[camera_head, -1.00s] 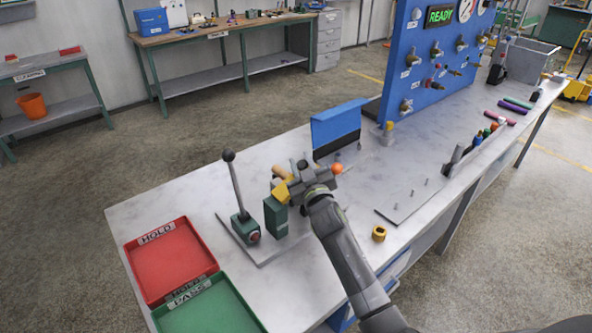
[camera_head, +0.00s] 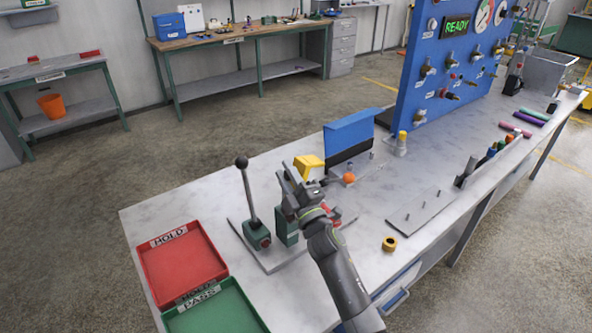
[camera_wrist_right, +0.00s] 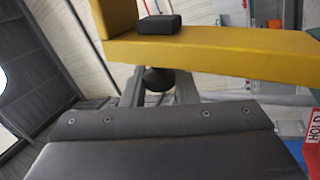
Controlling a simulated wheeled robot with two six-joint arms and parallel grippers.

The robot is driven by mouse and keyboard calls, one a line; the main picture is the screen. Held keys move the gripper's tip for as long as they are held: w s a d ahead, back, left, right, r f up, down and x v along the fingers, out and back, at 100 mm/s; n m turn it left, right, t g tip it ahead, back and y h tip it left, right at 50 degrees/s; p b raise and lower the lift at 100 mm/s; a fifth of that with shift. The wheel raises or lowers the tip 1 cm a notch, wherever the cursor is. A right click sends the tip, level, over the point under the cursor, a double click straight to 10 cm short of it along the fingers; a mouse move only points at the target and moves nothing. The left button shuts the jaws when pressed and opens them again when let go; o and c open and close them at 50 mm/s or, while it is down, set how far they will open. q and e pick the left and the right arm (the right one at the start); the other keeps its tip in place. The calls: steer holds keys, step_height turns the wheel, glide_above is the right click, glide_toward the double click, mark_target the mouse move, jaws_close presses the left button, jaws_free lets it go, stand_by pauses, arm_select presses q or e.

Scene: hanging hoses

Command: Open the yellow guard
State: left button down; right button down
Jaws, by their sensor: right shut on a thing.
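The yellow guard (camera_head: 309,168) stands raised above the green box (camera_head: 285,232) on the bench, just behind my right gripper (camera_head: 288,187). In the right wrist view the guard (camera_wrist_right: 220,50) runs as a yellow bar across the top, with a dark block (camera_wrist_right: 160,24) on it. The fingers there (camera_wrist_right: 158,85) are closed in around a dark round knob (camera_wrist_right: 158,78), just below the yellow bar. How the knob joins the guard is hidden. My right wrist covers part of the green box. My left gripper is not in view.
A black-knobbed lever (camera_head: 249,195) stands close left of the gripper. A red tray (camera_head: 150,270) and green tray (camera_head: 190,322) lie front left. A blue-topped panel (camera_head: 348,130) and an orange ball (camera_head: 349,177) are to the right. A red part (camera_head: 337,214) shows beside my wrist.

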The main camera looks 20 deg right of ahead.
steer(key=shift+s+a+f+n+g+y, duration=0.2)
steer(key=shift+a+n+y, duration=0.35)
steer(key=shift+n, duration=0.4)
steer(key=shift+s+a+f+n+g+y, duration=0.15)
steer(key=shift+a+n+y, duration=0.35)
steer(key=shift+n, duration=0.5)
steer(key=shift+s+a+f+n+g+y, duration=0.1)
steer(key=shift+s+a+f+n+y, duration=0.15)
steer(key=shift+a+n+y, duration=0.5)
steer(key=shift+d+n+h, duration=0.15)
steer(key=shift+n+h, duration=0.15)
steer(key=c, duration=1.2)
jaws_free()
steer(key=shift+o, duration=0.2)
steer(key=b+v, duration=0.3)
steer(key=v, duration=1.4)
steer(key=shift+s, duration=0.2)
steer(key=shift+d+f, duration=0.15)
